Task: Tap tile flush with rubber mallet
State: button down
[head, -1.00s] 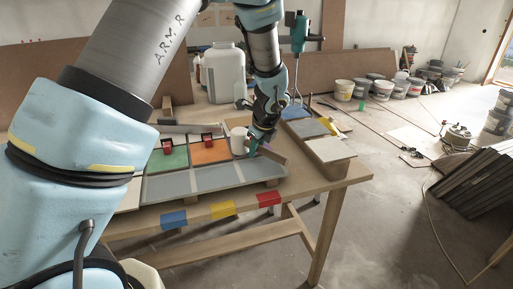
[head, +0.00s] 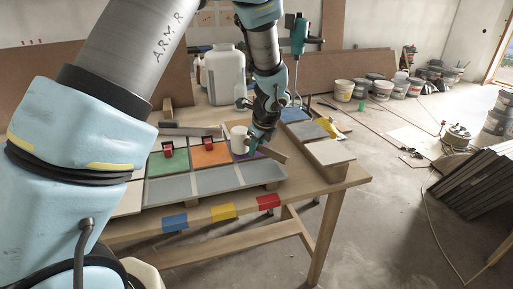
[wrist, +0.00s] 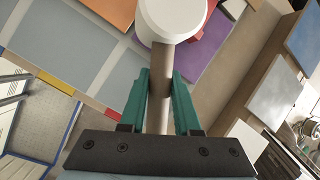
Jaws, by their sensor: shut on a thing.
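My gripper (wrist: 160,85) is shut on the wooden handle (wrist: 161,95) of the mallet. The mallet's round white head (wrist: 172,17) sits beyond the fingertips and covers part of the purple tile (wrist: 205,58). In the head view, my gripper (head: 255,145) is over the right end of the tile board, with the white head (head: 239,138) to its left. The purple tile (head: 243,156) is partly hidden there by the mallet and gripper. Whether the head touches it cannot be told. An orange tile (head: 211,157) and a green tile (head: 168,164) lie to the left.
Red pieces stand on the green (head: 167,148) and orange (head: 209,143) tiles. Grey-blue tiles (head: 212,180) fill the front row. A white jug (head: 224,75) and a teal-handled tool (head: 299,40) stand behind. More tiles (head: 330,152) lie on the right.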

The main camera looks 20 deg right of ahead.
jog(key=shift+r, duration=0.6)
notch_tip(320, 180, up, 5)
jog(key=p, duration=0.4)
jog(key=shift+p, duration=0.4)
